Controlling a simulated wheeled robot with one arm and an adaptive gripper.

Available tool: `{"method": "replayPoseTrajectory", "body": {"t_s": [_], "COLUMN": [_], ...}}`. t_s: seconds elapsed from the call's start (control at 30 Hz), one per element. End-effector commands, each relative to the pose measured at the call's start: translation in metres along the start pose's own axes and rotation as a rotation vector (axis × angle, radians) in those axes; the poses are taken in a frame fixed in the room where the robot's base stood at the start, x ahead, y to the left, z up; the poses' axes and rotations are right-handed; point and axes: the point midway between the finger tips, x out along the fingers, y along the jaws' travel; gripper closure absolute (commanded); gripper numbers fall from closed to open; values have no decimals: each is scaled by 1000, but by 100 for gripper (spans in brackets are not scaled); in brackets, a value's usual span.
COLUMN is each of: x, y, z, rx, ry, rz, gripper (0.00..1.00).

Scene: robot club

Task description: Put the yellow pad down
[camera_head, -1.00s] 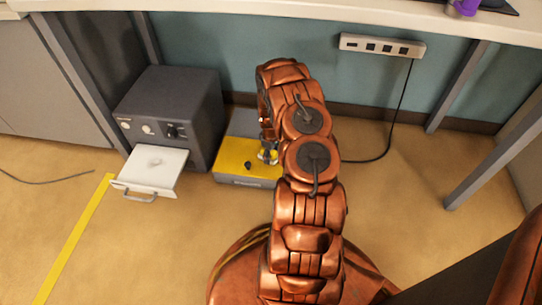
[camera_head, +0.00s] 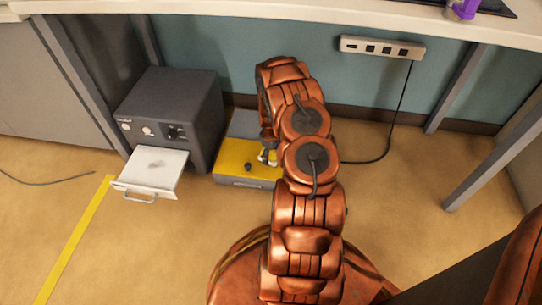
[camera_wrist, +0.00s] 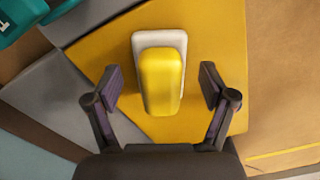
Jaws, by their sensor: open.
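The yellow pad (camera_wrist: 161,80), a rounded yellow block on a white base, lies on the yellow top of a low grey box (camera_wrist: 215,45). In the head view the pad (camera_head: 269,157) is a small pale and yellow shape beside my arm, partly hidden. My gripper (camera_wrist: 160,88) is open, with one finger on each side of the pad and a visible gap on both sides. In the head view the gripper (camera_head: 268,143) is mostly hidden by my arm, just above the box (camera_head: 233,158).
A dark grey machine (camera_head: 172,115) with an open white drawer (camera_head: 150,172) stands left of the box. A small dark knob (camera_head: 247,167) is on the yellow top. A teal object (camera_wrist: 20,18) shows at the wrist view's corner. A power strip (camera_head: 382,47) hangs behind. Floor at right is clear.

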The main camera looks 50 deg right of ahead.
Motion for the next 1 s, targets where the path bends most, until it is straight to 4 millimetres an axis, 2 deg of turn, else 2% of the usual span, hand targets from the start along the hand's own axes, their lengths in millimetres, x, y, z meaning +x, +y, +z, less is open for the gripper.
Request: {"method": "replayPoseTrajectory", "body": {"t_s": [0.03,0.2,0.4,1.0], "x": [-11,-38,-60,-62], "y": [0,-1,-1,0], "z": [-1,0,0,0], "rx": [0,-2,-1,-1], "ry": [1,-1,-1,-1], "rz": [1,0,-1,-1], "gripper": [18,18,18,18]}}
